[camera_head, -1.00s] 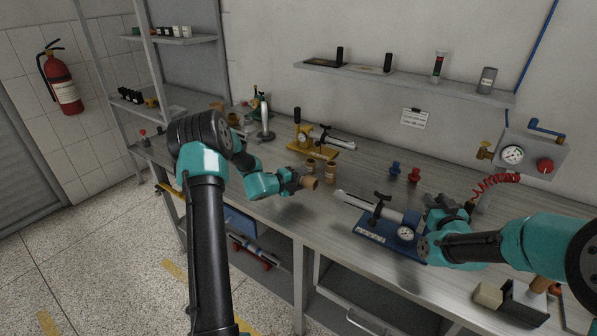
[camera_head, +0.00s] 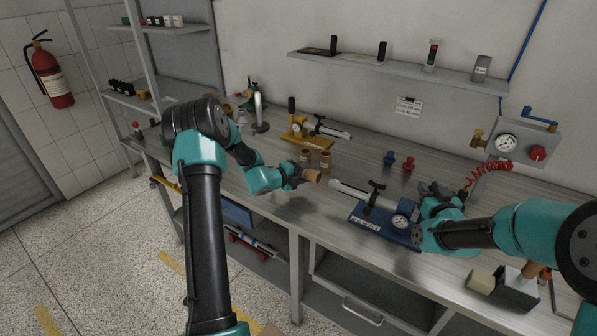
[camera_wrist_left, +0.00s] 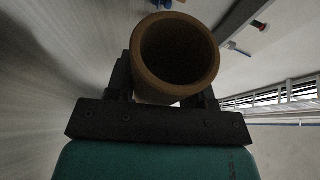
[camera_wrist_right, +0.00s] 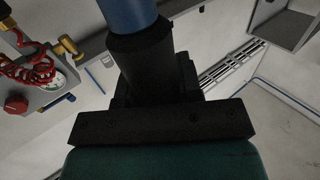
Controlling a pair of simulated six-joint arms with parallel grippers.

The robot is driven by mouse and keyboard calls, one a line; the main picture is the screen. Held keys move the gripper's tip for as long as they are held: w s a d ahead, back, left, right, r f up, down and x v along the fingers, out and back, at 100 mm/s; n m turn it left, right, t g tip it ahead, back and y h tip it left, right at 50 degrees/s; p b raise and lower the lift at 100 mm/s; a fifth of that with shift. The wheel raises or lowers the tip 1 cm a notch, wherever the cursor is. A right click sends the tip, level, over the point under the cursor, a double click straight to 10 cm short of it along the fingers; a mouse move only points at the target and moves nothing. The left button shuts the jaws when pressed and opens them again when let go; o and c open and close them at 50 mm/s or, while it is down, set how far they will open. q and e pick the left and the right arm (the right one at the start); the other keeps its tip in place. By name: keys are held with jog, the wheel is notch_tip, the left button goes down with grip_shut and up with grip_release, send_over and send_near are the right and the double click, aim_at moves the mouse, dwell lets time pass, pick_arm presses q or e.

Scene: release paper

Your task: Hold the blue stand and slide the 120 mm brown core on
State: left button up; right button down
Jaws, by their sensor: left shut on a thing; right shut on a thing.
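The blue stand (camera_head: 381,229) lies on the bench, with a pale horizontal tube pointing left, a black clamp and a gauge. My right gripper (camera_head: 432,203) is at its right end. In the right wrist view, my jaws (camera_wrist_right: 155,85) are shut on a black part with a blue cylinder (camera_wrist_right: 128,14) beyond it. My left gripper (camera_head: 301,176) is shut on a short brown core (camera_head: 313,176), held above the bench left of the tube's tip, apart from it.
Two other brown cores (camera_head: 325,160) stand behind my left gripper. A yellow stand (camera_head: 302,134) is farther back. A blue knob (camera_head: 389,158) and red knob (camera_head: 408,164) stand behind the blue stand. A grey box (camera_head: 514,288) is at the front right.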

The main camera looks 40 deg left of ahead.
pick_arm(q)
jog(key=shift+w+d, duration=0.2)
jog(key=shift+d, duration=1)
